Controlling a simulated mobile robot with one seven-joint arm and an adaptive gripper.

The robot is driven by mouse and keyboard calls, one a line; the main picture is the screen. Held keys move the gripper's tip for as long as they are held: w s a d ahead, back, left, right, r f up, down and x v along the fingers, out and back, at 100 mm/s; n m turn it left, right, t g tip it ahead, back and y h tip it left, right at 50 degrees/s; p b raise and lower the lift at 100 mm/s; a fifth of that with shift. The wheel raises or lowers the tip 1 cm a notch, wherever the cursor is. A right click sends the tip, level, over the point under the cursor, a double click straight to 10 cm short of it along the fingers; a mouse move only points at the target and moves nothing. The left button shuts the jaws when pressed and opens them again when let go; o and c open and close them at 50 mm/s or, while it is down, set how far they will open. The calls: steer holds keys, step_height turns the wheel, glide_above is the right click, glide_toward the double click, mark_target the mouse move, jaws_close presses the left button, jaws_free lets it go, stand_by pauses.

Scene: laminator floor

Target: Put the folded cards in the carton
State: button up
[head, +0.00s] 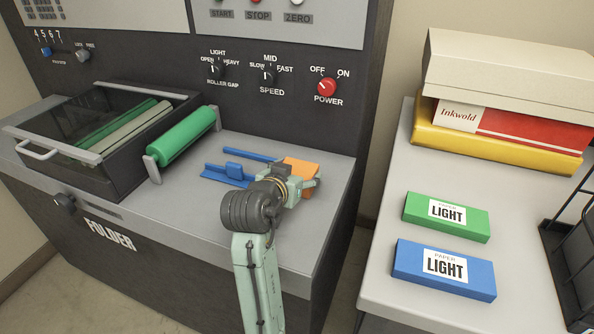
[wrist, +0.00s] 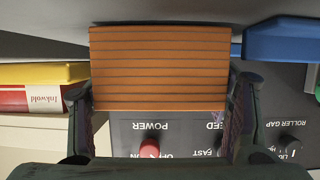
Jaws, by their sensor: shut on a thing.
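The folded cards are an orange stack (head: 303,174) at the right end of the folder's top. In the wrist view the stack (wrist: 158,68) shows several dark layer lines and sits between the two fingers. My gripper (head: 290,187) is shut on this stack. The wrist view shows one finger of my gripper (wrist: 160,100) on each side of it. I cannot tell whether the stack touches the surface below. No container in view is clearly marked as the carton.
Blue guides (head: 228,175) and a green roller (head: 183,136) lie left of my gripper. On the right table are a green box (head: 412,207), a blue box (head: 408,262) and a pile with a cream box (head: 510,75) on top. A black wire rack (head: 549,235) stands at the right edge.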

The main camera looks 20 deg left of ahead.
steer(key=o, duration=1.4)
steer(key=shift+f, duration=0.1)
steer(key=shift+c, duration=0.2)
steer(key=shift+r, duration=0.3)
steer(key=b+v, duration=0.2)
steer(key=v, duration=1)
steer(key=shift+s+f+b, duration=0.1)
steer(key=shift+f+b, duration=0.05)
steer(key=shift+b, duration=0.2)
